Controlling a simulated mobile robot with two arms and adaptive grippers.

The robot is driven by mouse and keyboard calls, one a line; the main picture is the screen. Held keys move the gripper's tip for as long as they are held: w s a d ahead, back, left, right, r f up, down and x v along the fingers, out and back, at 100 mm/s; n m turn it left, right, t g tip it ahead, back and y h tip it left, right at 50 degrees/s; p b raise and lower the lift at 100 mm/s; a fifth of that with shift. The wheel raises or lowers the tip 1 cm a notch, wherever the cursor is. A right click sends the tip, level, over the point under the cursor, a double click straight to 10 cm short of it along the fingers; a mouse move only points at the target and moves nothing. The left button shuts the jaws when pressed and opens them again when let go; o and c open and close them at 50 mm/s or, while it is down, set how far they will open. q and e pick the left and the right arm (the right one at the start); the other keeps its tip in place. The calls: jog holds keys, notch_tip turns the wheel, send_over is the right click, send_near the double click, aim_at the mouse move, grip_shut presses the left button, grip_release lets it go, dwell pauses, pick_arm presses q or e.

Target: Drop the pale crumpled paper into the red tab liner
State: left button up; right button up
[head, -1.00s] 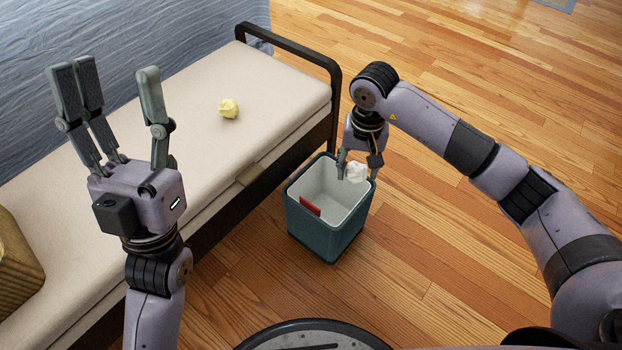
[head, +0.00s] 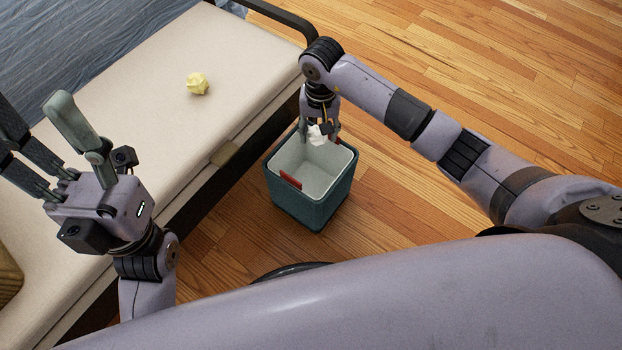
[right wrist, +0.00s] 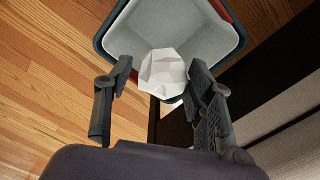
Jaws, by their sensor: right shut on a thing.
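The pale crumpled paper (head: 317,136) is a white faceted ball held by my right gripper (head: 321,132) at the back of the bin's opening. In the right wrist view, the paper (right wrist: 163,73) sits between the fingertips, with the pale liner behind it. The liner (head: 322,168) lines a teal bin (head: 312,205) on the floor and has a red tab (head: 290,181) at its near-left rim. My right gripper is shut on the paper. My left gripper (head: 38,115) is open and empty, fingers spread, above the bed or bench at left.
A yellow crumpled paper (head: 198,84) lies on the cream cushion (head: 150,75) left of the bin. The dark frame rail (head: 275,20) rises at the cushion's far end. The wood floor (head: 450,70) is open to the right.

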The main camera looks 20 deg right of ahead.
jog(key=shift+f+b, duration=0.65)
jog(key=shift+f, duration=0.8)
jog(key=o, duration=0.8)
notch_tip(320, 180, up, 12)
jog(key=shift+r, duration=0.1)
